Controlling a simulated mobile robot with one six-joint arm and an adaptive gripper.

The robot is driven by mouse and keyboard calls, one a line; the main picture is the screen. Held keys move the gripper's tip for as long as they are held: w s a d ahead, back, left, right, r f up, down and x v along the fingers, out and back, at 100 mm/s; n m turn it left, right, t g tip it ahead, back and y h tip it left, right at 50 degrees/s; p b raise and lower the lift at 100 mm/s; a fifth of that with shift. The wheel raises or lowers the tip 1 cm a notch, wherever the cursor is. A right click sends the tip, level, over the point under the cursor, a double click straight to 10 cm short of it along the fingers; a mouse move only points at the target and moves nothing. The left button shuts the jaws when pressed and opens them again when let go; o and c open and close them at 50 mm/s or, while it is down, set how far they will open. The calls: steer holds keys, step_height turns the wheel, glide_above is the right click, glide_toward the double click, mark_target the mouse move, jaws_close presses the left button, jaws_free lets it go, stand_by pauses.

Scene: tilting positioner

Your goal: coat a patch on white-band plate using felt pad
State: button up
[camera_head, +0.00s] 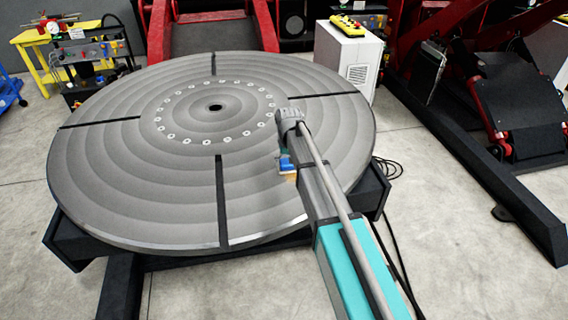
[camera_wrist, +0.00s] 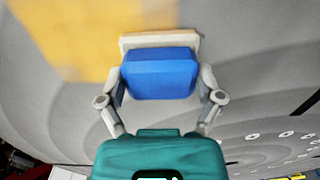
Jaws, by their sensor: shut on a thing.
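My gripper (camera_wrist: 160,88) is shut on the felt pad, a blue block (camera_wrist: 160,78) with a cream layer (camera_wrist: 160,42) on its far side. In the head view the blue block (camera_head: 286,162) shows beside my arm, over the right part of the round grey table; my arm hides most of the gripper. A blurred yellow-orange area (camera_wrist: 75,35) lies beyond the pad in the wrist view, at upper left. Whether the pad touches any surface, I cannot tell. I cannot make out a plate with a white band in either view.
The large grey slotted turntable (camera_head: 110,185) fills the middle of the head view, on a dark base. A white cabinet (camera_head: 345,62) with a yellow control box (camera_head: 348,26) stands behind it. A yellow cart (camera_head: 35,40) is at back left, red machinery (camera_head: 440,35) at back right.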

steer(key=shift+w+d, duration=0.25)
steer(key=shift+d, duration=0.6)
steer(key=shift+d, duration=0.1)
steer(key=shift+w+d, duration=0.3)
steer(key=shift+d, duration=0.55)
steer(key=shift+w+d, duration=0.25)
steer(key=shift+d, duration=0.55)
steer(key=shift+d, duration=0.1)
steer(key=shift+w+d, duration=0.3)
steer(key=shift+d, duration=0.5)
steer(key=shift+w+d, duration=0.25)
steer(key=shift+d, duration=0.55)
steer(key=shift+d, duration=0.15)
steer(key=shift+w+d, duration=0.3)
steer(key=shift+d, duration=0.5)
steer(key=shift+w+d, duration=0.25)
steer(key=shift+d, duration=0.55)
steer(key=shift+r, duration=0.15)
steer(key=shift+r+p, duration=2.9)
steer(key=shift+p, duration=0.15)
